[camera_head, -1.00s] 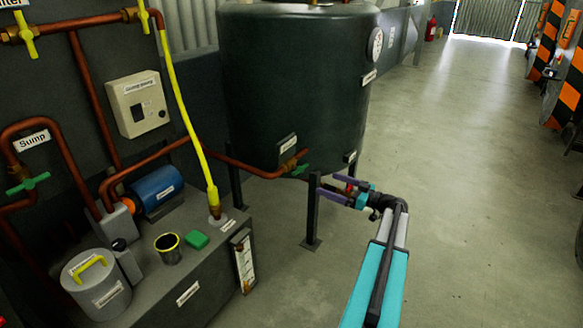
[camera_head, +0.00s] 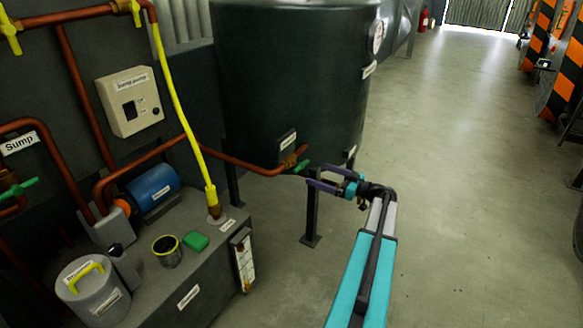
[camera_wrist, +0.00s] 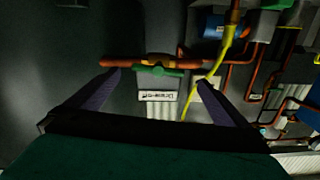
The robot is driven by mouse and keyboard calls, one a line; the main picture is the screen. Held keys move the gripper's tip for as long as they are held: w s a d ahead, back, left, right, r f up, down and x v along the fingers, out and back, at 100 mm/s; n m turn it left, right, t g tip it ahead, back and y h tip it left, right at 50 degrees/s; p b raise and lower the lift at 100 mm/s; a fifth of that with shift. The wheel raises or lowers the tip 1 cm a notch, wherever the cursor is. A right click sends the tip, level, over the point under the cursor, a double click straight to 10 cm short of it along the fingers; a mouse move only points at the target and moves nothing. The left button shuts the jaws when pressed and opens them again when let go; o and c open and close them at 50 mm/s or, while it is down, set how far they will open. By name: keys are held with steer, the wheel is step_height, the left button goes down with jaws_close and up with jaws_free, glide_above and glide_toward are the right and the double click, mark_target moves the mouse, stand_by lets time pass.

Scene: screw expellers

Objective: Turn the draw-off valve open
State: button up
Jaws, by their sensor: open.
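The draw-off valve shows as a green handle (camera_head: 301,168) on a copper pipe low on the dark tank. In the wrist view the green handle (camera_wrist: 160,71) lies across the picture, along the pipe, above an upside-down label (camera_wrist: 158,96). My gripper (camera_head: 313,177) is open, with its purple fingers pointing toward the handle from the right. In the wrist view my gripper (camera_wrist: 160,78) has one finger on each side of the handle, with wide gaps. It holds nothing. I cannot tell how far the fingertips are from the handle in depth.
The dark tank (camera_head: 285,75) stands on black legs (camera_head: 312,215) close to my gripper. A sump unit (camera_head: 175,285) with a blue motor (camera_head: 153,186), a canister (camera_head: 92,290) and a yellow hose (camera_head: 180,115) is at left. The floor (camera_head: 450,180) at right is clear.

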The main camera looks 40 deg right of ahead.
mark_target(299, 165)
steer(key=b+x, duration=0.2)
steer(key=x, duration=1.1)
steer(key=c, duration=0.9)
